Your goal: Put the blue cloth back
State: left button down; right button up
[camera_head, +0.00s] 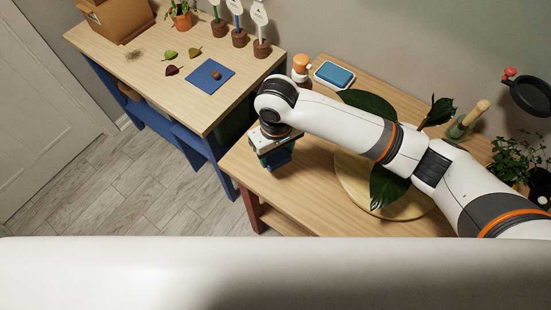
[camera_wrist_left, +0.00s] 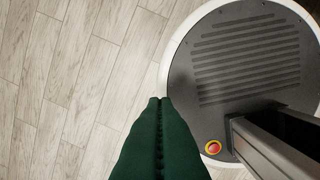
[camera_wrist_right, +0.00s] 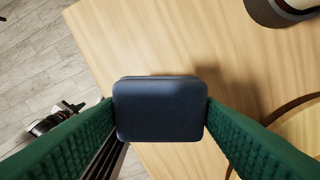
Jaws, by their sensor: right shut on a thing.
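My right gripper (camera_head: 272,150) is shut on a dark blue, rounded block, which I take to be the folded blue cloth (camera_wrist_right: 160,112). The cloth is between the two green fingers in the right wrist view, above the front left part of the plant table. It shows in the head view as a blue patch (camera_head: 279,158) under the gripper. Whether it touches the wood is unclear. My left gripper (camera_wrist_left: 160,102) is empty, its green fingers together, over the floor beside my base. A white tray (camera_head: 319,80) holding a lighter blue pad (camera_head: 336,74) stands at the table's back left.
An orange-capped bottle (camera_head: 300,66) stands beside the tray. A large-leaved plant (camera_head: 390,188) on a round board (camera_head: 410,206) is under my right arm. The other table (camera_head: 130,68) holds leaves, a blue mat (camera_head: 203,83), marker pots and a cardboard box (camera_head: 113,18).

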aim_at(277, 162)
jog(key=shift+f, duration=0.9)
notch_tip(277, 162, down, 2)
jog(key=shift+w+f, duration=0.1)
jog(key=shift+f, duration=0.15)
jog(key=shift+f+p, duration=0.3)
jog(key=shift+f, duration=0.25)
pick_arm(q)
jog(key=shift+w+d+r, duration=0.15)
jog(key=shift+w+r, duration=0.05)
jog(key=shift+w, duration=0.25)
jog(key=shift+w+d+r, duration=0.1)
jog(key=shift+w+r, duration=0.1)
jog(key=shift+w, duration=0.25)
pick_arm(e)
jog(key=o, duration=0.9)
jog(key=shift+f, duration=0.1)
pick_arm(q)
jog(key=shift+s+a, duration=0.1)
jog(key=shift+s, duration=0.2)
